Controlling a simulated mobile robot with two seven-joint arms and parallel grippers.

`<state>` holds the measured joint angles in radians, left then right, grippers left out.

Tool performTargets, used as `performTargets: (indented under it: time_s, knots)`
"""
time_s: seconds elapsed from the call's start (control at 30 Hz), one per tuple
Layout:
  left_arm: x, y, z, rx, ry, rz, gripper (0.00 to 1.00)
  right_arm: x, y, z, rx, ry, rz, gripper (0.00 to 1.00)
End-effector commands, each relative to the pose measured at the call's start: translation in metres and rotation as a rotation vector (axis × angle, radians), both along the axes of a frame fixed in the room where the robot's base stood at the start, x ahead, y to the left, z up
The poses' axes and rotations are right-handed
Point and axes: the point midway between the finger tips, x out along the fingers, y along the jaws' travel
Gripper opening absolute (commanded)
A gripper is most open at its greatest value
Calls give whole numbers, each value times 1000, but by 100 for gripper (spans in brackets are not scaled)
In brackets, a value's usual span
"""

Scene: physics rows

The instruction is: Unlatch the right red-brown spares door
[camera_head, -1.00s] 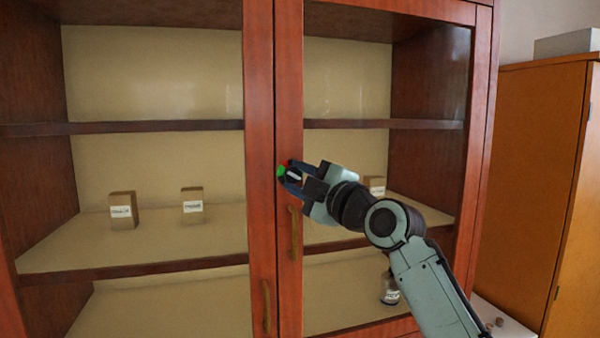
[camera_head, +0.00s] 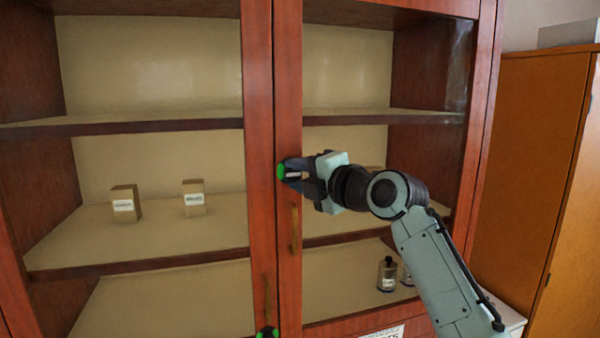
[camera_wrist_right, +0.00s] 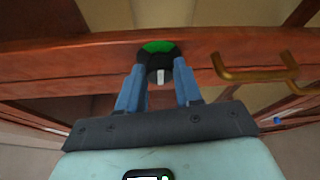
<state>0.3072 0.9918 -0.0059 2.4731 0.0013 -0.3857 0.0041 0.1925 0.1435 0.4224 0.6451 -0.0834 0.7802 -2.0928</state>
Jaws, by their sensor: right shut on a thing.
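The right red-brown spares door (camera_head: 288,70) has a glass pane and stands flush with its frame, apparently closed. A round black latch knob (camera_head: 282,171) with a green mark sits on its left stile; it also shows in the wrist view (camera_wrist_right: 158,48), with a pale bar in its middle. My right gripper (camera_head: 293,174) reaches in from the right, its blue fingers shut on the latch knob. In the wrist view my right gripper (camera_wrist_right: 160,76) has one finger on each side of the knob. The fingers partly hide it. My left gripper is out of view.
A brass handle (camera_head: 294,230) hangs below the knob. A second green-marked latch (camera_head: 267,333) sits low on the left door. Small boxes (camera_head: 194,198) and dark jars (camera_head: 387,274) stand on shelves behind the glass. An orange-brown cabinet (camera_head: 540,170) stands at right.

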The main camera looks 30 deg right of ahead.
Motion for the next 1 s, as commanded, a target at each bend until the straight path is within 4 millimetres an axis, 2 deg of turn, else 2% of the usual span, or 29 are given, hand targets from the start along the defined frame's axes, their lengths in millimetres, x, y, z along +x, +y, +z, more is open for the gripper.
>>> performTargets:
  time_s: [0.37,0.4,0.47,0.8,0.87,1.0]
  knots:
    - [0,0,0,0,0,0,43,0,-1,0,-7,0,-3,4]
    - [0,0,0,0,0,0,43,0,-1,0,-7,0,-3,44]
    - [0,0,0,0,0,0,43,0,-1,0,-6,1,-3,60]
    - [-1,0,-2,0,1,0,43,-3,-1,0,-5,0,-2,60]
    - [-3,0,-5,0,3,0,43,-8,-2,0,-5,0,-2,60]
    - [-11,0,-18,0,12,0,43,-31,-5,0,-6,-2,-4,60]
